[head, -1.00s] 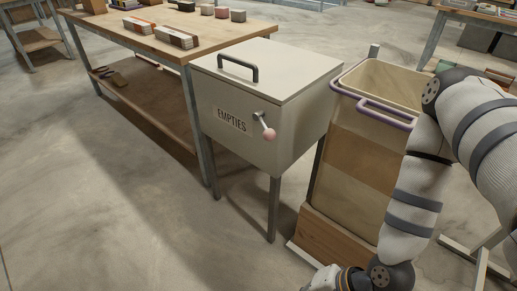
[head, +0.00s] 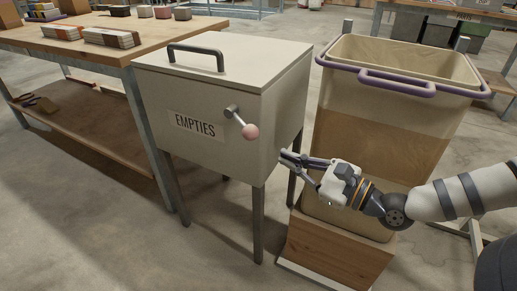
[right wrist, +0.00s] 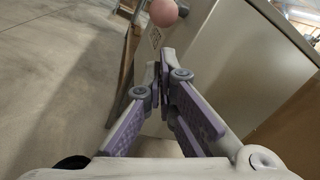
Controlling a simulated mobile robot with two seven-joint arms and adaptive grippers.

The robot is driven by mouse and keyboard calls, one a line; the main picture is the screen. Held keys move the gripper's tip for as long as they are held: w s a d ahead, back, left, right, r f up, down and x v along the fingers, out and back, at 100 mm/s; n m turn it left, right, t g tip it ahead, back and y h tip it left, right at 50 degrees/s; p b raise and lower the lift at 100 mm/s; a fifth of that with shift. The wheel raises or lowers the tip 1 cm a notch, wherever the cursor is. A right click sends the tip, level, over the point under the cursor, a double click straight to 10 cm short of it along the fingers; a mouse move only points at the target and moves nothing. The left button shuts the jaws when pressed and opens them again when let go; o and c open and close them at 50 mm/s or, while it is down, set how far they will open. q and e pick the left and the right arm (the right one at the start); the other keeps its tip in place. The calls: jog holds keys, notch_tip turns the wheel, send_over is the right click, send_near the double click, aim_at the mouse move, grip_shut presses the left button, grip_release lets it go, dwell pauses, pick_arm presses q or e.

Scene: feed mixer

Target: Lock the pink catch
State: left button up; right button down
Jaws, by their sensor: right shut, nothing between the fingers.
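The pink catch (head: 251,131) is a pink ball on a short metal lever on the front of a grey box labelled EMPTIES (head: 190,95). The lever slants down to the right from its pivot. The ball also shows at the top of the right wrist view (right wrist: 163,12). My right gripper (head: 284,155) is shut and empty, pointing left, close to the box's lower right front corner. It is below and to the right of the ball, apart from it. In the right wrist view the purple-padded fingers (right wrist: 160,75) meet just below the ball. My left gripper is not in view.
The box's lid, with a dark handle (head: 196,55), is closed. A tall bin with a purple rim (head: 395,85) stands right of the box on a wooden block. A workbench (head: 90,50) with several small items stands at left. The floor in front is clear.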

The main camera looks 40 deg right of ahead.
aim_at(242, 124)
jog(key=b+x, duration=0.3)
jog(key=x, duration=0.5)
jog(key=shift+w+b, duration=0.15)
jog(key=shift+b, duration=0.15)
jog(key=shift+r, duration=0.1)
